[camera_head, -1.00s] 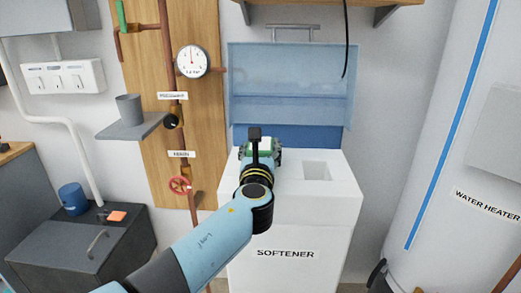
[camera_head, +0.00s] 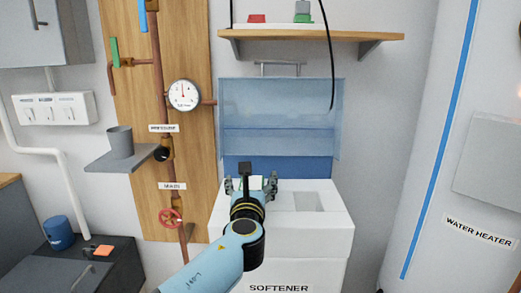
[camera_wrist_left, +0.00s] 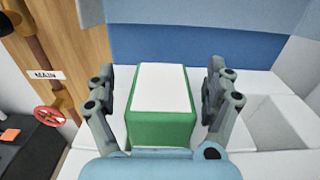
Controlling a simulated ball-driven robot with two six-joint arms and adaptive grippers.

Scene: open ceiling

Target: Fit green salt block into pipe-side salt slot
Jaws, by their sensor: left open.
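My left gripper (camera_head: 251,185) is over the pipe-side part of the white softener's top (camera_head: 330,222). Its fingers are open, with a gap on each side of the green salt block in the left wrist view. The green salt block (camera_wrist_left: 163,128) has a white top face and stands between the fingers, upright. In the head view only its pale top (camera_head: 256,182) shows behind my wrist. The pipe-side slot is hidden under the block and gripper, so I cannot tell how deep the block sits. The other slot (camera_head: 309,201) is empty. My right gripper is not in view.
The softener's blue lid (camera_head: 280,115) stands raised behind. A wooden shelf (camera_head: 330,36) above holds a red block (camera_head: 257,18) and a grey-and-green item (camera_head: 302,14). Pipes with a red valve wheel (camera_head: 170,217) are left; the water heater (camera_head: 425,130) is right.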

